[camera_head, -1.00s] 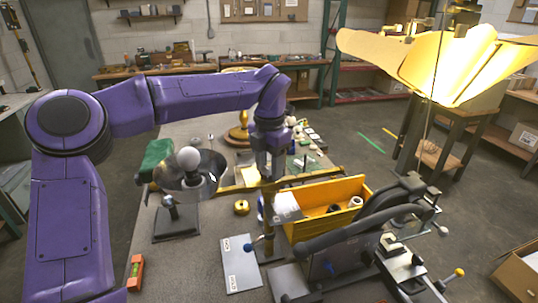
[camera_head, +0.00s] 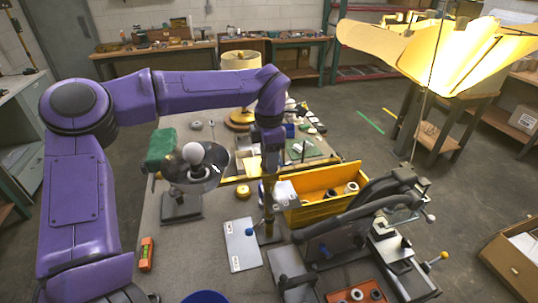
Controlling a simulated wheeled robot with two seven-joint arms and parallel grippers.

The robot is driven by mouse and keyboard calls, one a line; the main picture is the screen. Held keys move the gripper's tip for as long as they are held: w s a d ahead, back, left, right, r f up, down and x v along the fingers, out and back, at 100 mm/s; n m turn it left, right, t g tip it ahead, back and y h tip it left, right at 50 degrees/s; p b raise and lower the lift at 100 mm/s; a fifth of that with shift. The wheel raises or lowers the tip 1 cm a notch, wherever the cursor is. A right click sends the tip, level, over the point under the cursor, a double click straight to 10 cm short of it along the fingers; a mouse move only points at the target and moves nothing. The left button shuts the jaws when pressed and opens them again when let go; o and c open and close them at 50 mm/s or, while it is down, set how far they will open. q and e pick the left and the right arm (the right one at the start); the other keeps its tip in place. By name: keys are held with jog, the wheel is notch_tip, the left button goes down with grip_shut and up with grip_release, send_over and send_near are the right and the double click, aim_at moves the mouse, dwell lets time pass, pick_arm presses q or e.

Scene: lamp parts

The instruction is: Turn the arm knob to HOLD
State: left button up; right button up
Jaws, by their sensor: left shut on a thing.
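My left gripper (camera_head: 271,167) points down over the middle of the bench, at the top of an upright brass post (camera_head: 268,212). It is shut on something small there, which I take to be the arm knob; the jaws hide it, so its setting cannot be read. A brass arm (camera_head: 234,181) runs left from near the jaws towards a grey bowl-shaped shade (camera_head: 211,178) with a white bulb (camera_head: 193,152). My right gripper is out of view.
A yellow bin (camera_head: 310,213) with several small parts stands right of the post. Dark clamp-like machinery (camera_head: 345,232) fills the right front.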

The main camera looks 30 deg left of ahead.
pick_arm(q)
jog(key=shift+f, duration=0.1)
jog(key=o, duration=1.1)
jog(key=shift+c, duration=0.2)
jog(key=shift+r, duration=0.25)
notch_tip(320, 180, up, 10)
jog(key=b, duration=0.2)
jog(key=shift+d, duration=0.1)
